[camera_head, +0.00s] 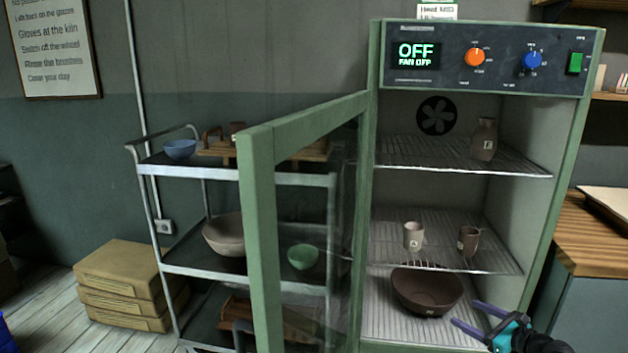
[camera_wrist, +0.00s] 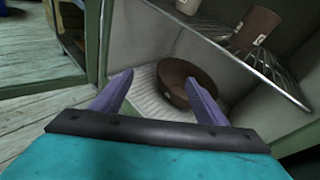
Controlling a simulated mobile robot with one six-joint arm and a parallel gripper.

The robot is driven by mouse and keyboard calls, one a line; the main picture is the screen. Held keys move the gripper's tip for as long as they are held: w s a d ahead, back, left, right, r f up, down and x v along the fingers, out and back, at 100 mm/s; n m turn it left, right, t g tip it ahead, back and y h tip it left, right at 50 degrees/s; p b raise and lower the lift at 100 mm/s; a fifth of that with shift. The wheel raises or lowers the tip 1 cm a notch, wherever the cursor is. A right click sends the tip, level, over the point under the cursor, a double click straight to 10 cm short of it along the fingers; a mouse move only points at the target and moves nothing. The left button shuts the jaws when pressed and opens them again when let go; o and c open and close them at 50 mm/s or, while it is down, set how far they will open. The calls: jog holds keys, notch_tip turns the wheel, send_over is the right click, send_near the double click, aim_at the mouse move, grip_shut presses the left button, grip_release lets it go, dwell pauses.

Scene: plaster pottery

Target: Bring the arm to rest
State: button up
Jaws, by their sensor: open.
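My gripper (camera_head: 473,326) is at the lower right in the head view, in front of the open green drying cabinet. Its two purple fingers are spread apart with nothing between them; they also show in the wrist view (camera_wrist: 158,92). A dark brown bowl (camera_head: 428,292) rests on the cabinet's bottom shelf, just beyond and left of the fingers. In the wrist view the bowl (camera_wrist: 172,82) lies past the fingertips, partly hidden by the right finger. I cannot tell whether the gripper touches the bowl or the shelf.
The cabinet's glass door (camera_head: 258,230) stands open to the left. A light cup (camera_head: 413,236) and a brown cup (camera_head: 467,241) stand on the middle shelf, a vase (camera_head: 484,139) on the top one. The display reads OFF. A trolley (camera_head: 205,268) stands left, a wooden counter (camera_head: 590,238) right.

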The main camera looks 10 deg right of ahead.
jog(key=s+a+f+n+g+y+p, duration=0.1)
jog(key=a+f+n+g+p, duration=0.2)
jog(key=a+f, duration=0.55)
jog(key=s+a+f+n+g+y, duration=0.15)
jog(key=a+f+n+g, duration=0.35)
jog(key=a, duration=0.7)
jog(key=s+a+f+n+g+y+p, duration=0.1)
jog(key=s+a+f+n+g+p, duration=0.1)
jog(key=a+f+n, duration=0.65)
jog(key=s+a+f+n+g+h+p, duration=0.1)
jog(key=s+a+f+n+g+p, duration=0.15)
jog(key=s+a, duration=0.35)
jog(key=s+a+f+n+g+h+p, duration=0.1)
jog(key=s+a+f+n+g, duration=0.25)
jog(key=s+a, duration=0.25)
jog(key=s+a+f+n+g+h+p, duration=0.1)
jog(key=s+n+h, duration=0.4)
jog(key=s, duration=0.8)
jog(key=a+n+g+p, duration=0.1)
jog(key=n+g, duration=0.1)
jog(key=n, duration=0.1)
jog(key=shift+s+a+f+g+p, duration=0.15)
jog(key=shift+a+f+g+p, duration=0.1)
jog(key=shift+f+g+p, duration=0.15)
jog(key=c, duration=0.8)
jog(key=shift+c, duration=0.6)
